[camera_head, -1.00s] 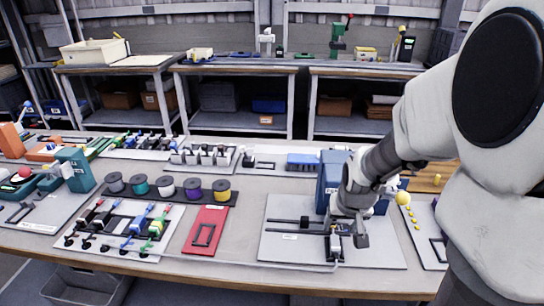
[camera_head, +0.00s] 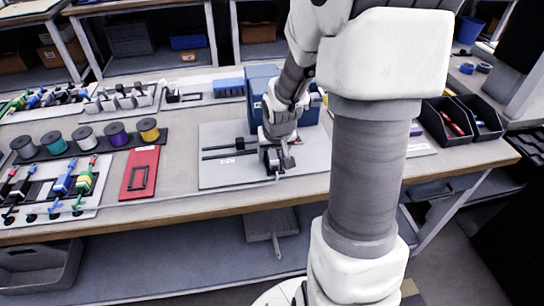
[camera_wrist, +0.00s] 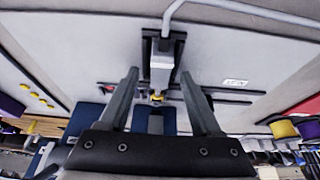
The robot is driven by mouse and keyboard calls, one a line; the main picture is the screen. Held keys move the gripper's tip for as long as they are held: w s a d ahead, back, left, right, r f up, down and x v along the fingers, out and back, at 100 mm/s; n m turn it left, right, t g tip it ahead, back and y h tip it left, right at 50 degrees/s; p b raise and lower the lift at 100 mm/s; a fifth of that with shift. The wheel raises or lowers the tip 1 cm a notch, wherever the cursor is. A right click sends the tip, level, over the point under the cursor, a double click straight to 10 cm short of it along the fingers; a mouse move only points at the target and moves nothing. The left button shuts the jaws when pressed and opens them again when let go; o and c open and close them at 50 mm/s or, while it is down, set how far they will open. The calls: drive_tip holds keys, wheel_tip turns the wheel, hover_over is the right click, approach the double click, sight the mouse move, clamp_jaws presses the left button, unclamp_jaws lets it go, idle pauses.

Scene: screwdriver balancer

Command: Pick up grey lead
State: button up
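The grey lead (camera_wrist: 245,16) is a thin pale cable. In the wrist view it curves from a grey block-shaped end (camera_wrist: 160,68) on a dark holder and runs off to the right. In the head view, the holder (camera_head: 271,158) stands on the pale board, and the lead runs left from it near the bench's front edge. My gripper (camera_wrist: 160,73) is open, its two dark fingers on either side of the block in the picture, with gaps visible. Whether the fingertips are level with the block is unclear. In the head view my gripper (camera_head: 280,156) is over the holder and partly hides it.
A blue box (camera_head: 260,82) stands behind my gripper on the pale board (camera_head: 220,178). A red panel (camera_head: 140,172) and several wire spools (camera_head: 148,129) lie to the left. Black bins (camera_head: 446,122) are at the right end of the bench.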

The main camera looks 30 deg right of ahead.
clamp_jaws()
drive_tip(key=shift+r, duration=0.15)
